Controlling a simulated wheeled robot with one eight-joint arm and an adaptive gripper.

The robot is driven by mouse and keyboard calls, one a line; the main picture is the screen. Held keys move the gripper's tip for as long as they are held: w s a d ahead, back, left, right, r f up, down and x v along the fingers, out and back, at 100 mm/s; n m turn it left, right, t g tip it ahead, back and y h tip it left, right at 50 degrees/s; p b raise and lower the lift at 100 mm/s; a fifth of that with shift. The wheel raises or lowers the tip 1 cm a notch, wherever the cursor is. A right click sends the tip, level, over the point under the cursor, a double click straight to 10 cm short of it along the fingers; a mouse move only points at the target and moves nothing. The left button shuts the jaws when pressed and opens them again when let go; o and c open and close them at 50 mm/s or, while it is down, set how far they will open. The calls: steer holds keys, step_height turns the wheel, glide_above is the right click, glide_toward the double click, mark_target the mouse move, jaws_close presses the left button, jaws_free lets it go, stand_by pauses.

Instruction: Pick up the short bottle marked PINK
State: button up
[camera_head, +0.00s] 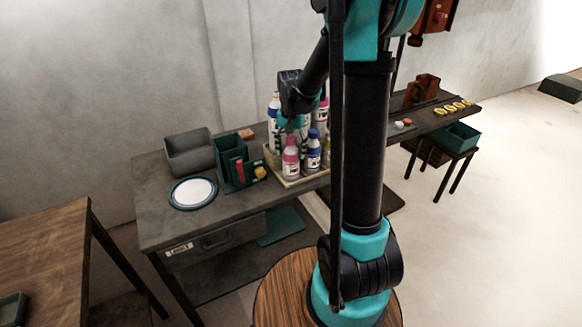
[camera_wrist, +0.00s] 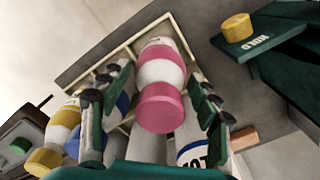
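A short white bottle with pink cap and pink band (camera_head: 290,163) stands at the front left of a pale shallow tray (camera_head: 291,185) on the bench. Its lettering is not legible. In the wrist view the pink-capped bottle (camera_wrist: 160,106) is between the two fingers, cap toward the camera. My gripper (camera_wrist: 159,78) is open, with a gap on each side of the bottle. In the head view my gripper (camera_head: 292,118) is above and behind the bottle's cap; its fingers are partly hidden among the taller bottles.
A blue-labelled short bottle (camera_head: 313,153) stands close on the right. Taller bottles (camera_head: 274,118) stand behind, one with pink (camera_head: 322,110). A green holder (camera_head: 232,165), grey bin (camera_head: 190,152) and plate (camera_head: 193,193) are to the left. A yellow-capped bottle (camera_wrist: 60,135) is near the left finger.

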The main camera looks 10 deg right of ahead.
jaws_close()
steer(key=shift+r, duration=0.1)
stand_by(0.3)
